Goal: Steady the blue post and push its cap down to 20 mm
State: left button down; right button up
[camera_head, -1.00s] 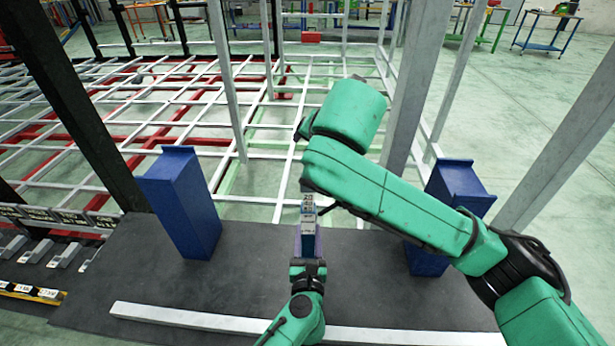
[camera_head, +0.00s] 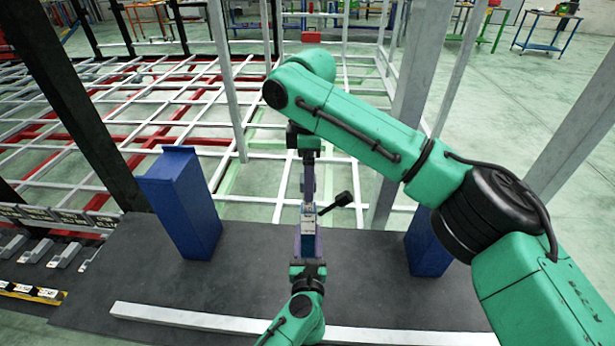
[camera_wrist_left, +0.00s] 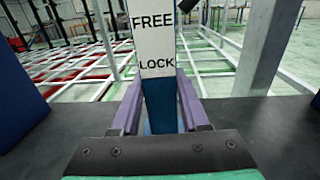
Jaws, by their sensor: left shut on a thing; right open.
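The blue post stands upright between my left gripper's purple fingers, and its blue face shows in the left wrist view (camera_wrist_left: 160,105). Above the fingers is a white section (camera_wrist_left: 157,40) marked FREE and LOCK. My left gripper (camera_head: 308,246) is shut on the post from the near side. In the head view a black lever with a block end (camera_head: 342,199) sticks out to the right near the post's top. My right gripper (camera_head: 308,190) points down just above the post, open, its fingers seen edge-on. The cap and any contact with it cannot be made out.
Two large blue columns stand left (camera_head: 182,205) and right (camera_head: 428,242) of the post on the dark platform (camera_head: 130,270). A white bar (camera_head: 200,318) lies along the near edge. Grey uprights (camera_head: 405,100) and the chassis frame stand behind.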

notch_tip(320, 180, down, 6)
jog(key=shift+r, duration=0.2)
grip_shut()
dwell(0.4)
jog(key=shift+f, duration=0.1)
